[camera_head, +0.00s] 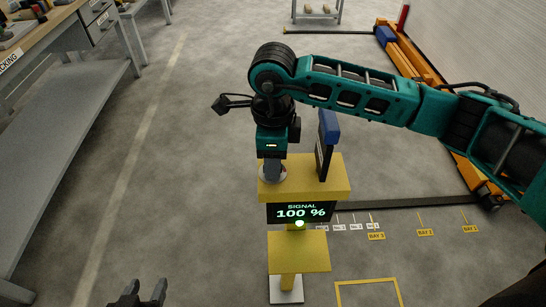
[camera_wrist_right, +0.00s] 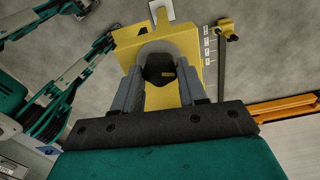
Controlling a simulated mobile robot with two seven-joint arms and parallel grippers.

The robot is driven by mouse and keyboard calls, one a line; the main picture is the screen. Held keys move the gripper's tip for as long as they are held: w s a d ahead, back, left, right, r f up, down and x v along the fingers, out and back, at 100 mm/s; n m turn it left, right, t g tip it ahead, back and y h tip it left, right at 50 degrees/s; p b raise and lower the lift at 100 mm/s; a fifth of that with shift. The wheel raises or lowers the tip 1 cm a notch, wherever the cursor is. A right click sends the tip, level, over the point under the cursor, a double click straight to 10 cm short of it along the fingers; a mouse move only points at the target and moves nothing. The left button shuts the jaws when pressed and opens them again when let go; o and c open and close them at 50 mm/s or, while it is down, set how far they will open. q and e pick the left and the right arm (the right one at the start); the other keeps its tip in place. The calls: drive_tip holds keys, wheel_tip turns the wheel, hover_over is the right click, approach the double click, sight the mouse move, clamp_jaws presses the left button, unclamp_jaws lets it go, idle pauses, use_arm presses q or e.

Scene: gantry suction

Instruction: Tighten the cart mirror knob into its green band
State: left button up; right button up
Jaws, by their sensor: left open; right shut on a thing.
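The yellow cart (camera_head: 318,178) stands in the middle of the head view. A dark panel with a blue top (camera_head: 325,150), perhaps the mirror, stands upright on it. My right gripper (camera_head: 272,168) points down at the cart top, left of that panel. The right wrist view shows its two fingers shut on a dark knob (camera_wrist_right: 159,70). The knob is mostly hidden by the gripper in the head view. A display (camera_head: 299,212) on the cart's front reads "SIGNAL 100 %", with a lit green dot below. I cannot make out a green band. My left gripper (camera_head: 139,296) is open and empty, low at left.
A workbench (camera_head: 60,35) with a grey lower shelf runs along the left. Orange equipment (camera_head: 420,70) lies along the right wall, behind my right arm. Yellow bay markings (camera_head: 376,236) are on the floor. The floor left of the cart is clear.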

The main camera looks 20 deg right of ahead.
drive_tip(key=o, duration=1.1)
drive_tip(key=shift+c, duration=0.2)
wheel_tip(320, 180, up, 13)
